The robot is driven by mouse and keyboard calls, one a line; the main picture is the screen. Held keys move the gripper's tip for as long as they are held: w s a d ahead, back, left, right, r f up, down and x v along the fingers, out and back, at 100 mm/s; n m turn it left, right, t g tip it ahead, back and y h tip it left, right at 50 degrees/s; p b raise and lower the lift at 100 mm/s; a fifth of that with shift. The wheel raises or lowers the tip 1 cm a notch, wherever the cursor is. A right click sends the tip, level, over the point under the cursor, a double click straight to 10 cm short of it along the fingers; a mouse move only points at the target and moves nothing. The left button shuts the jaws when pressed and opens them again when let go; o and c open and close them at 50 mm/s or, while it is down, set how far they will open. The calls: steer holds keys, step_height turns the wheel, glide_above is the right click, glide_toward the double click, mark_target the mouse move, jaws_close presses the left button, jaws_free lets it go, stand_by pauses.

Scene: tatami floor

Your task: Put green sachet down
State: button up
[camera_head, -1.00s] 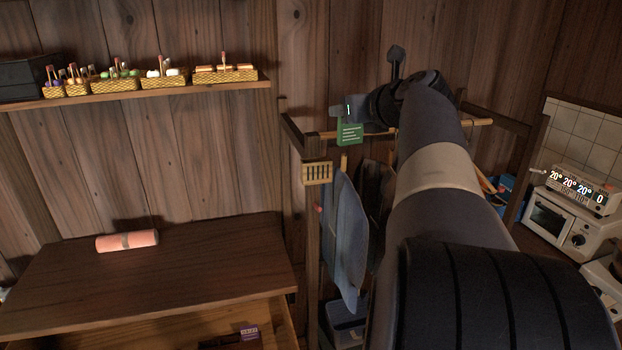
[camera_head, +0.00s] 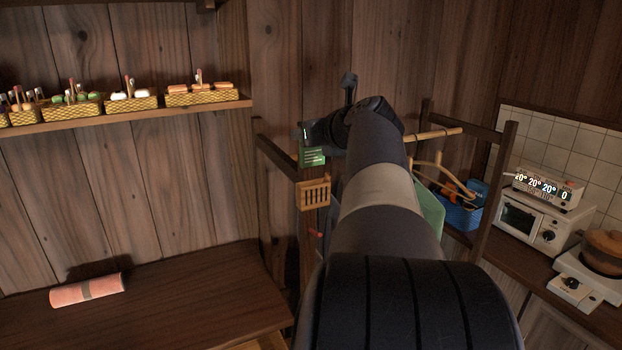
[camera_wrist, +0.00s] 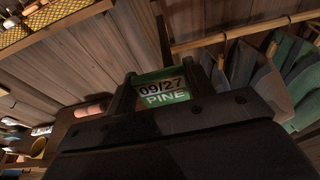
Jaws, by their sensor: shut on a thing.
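The green sachet (camera_head: 312,156) hangs from my gripper (camera_head: 318,134), which is shut on it, high in front of the wooden wall. In the wrist view the sachet (camera_wrist: 162,90) sits between the two fingers of my gripper (camera_wrist: 160,80), with a label reading "09/27 PINE". In the head view it is above a small slatted wooden box (camera_head: 313,195) on the rack's side. My arm hides part of the rack behind it.
A wooden clothes rack (camera_head: 487,190) with a hanger (camera_head: 432,170) stands at the centre right. A dark wooden bench top (camera_head: 180,305) bears a pink roll (camera_head: 87,290). A shelf (camera_head: 150,115) holds several woven baskets. A blue basket (camera_head: 460,210) and a white oven (camera_head: 540,222) are at right.

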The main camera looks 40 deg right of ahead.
mark_target(314, 157)
step_height(314, 157, down, 5)
steer(key=shift+s+f+b, duration=0.1)
steer(key=shift+b, duration=0.25)
steer(key=shift+s+f+b, duration=0.1)
steer(key=shift+f+b, duration=0.35)
steer(key=shift+f, duration=1.6)
steer(key=c, duration=0.4)
steer(key=o, duration=1.1)
steer(key=shift+o, duration=0.6)
steer(key=shift+w+d, duration=0.1)
steer(key=shift+w, duration=0.2)
steer(key=shift+o, duration=1)
steer(key=shift+s+r, duration=0.25)
steer(key=shift+r, duration=0.05)
steer(key=b+v, duration=0.1)
steer(key=v, duration=1.1)
steer(key=shift+w, duration=0.1)
